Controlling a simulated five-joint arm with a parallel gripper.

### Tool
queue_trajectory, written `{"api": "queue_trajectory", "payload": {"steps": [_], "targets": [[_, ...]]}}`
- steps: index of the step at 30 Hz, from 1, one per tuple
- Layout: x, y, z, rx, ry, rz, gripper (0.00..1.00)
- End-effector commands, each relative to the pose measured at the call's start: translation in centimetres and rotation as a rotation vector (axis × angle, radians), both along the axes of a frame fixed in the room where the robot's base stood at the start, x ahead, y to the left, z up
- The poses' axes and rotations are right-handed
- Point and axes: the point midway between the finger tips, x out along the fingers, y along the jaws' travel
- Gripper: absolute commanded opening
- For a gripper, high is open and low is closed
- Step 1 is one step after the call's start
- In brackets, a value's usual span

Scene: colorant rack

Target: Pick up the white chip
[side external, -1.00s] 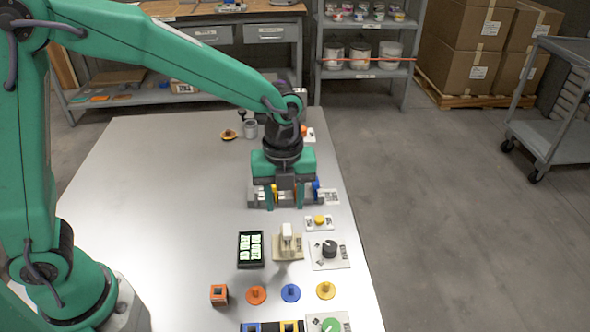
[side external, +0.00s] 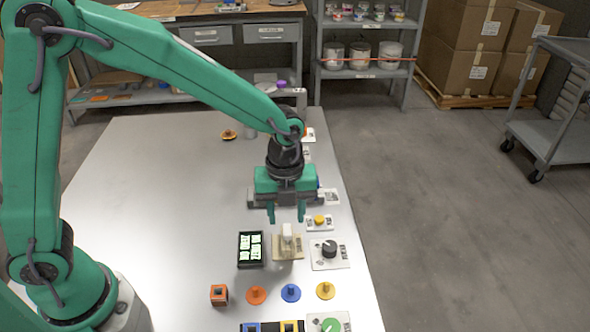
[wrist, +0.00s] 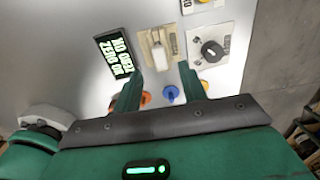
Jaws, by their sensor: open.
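No disc that is clearly a white chip shows in either view. A small white upright piece (side external: 287,231) stands on a beige base (side external: 281,254); I cannot tell whether it is the chip. It also shows in the wrist view (wrist: 164,44). My gripper (side external: 286,220) is open and empty, fingers pointing down, just behind and above the white piece in the side view. In the wrist view the gripper (wrist: 160,69) shows both fingers apart. A grey rack (side external: 256,198) is mostly hidden behind my gripper.
A black display box (side external: 251,250) stands left of the beige base. A black knob (side external: 329,249) on a white plate is at its right, with a yellow button (side external: 319,220) behind. An orange cube (side external: 219,294) lies in front. The table's left half (side external: 160,210) is clear.

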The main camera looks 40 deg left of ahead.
Motion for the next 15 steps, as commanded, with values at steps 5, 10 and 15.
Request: {"api": "queue_trajectory", "payload": {"steps": [5,10,15], "targets": [[0.1,0.1,-2.2,0.001,0.004,0.001,0.42],[0.1,0.1,-3.8,0.001,0.003,0.000,0.42],[0.2,0.1,-4.1,0.000,0.000,0.000,0.42]]}}
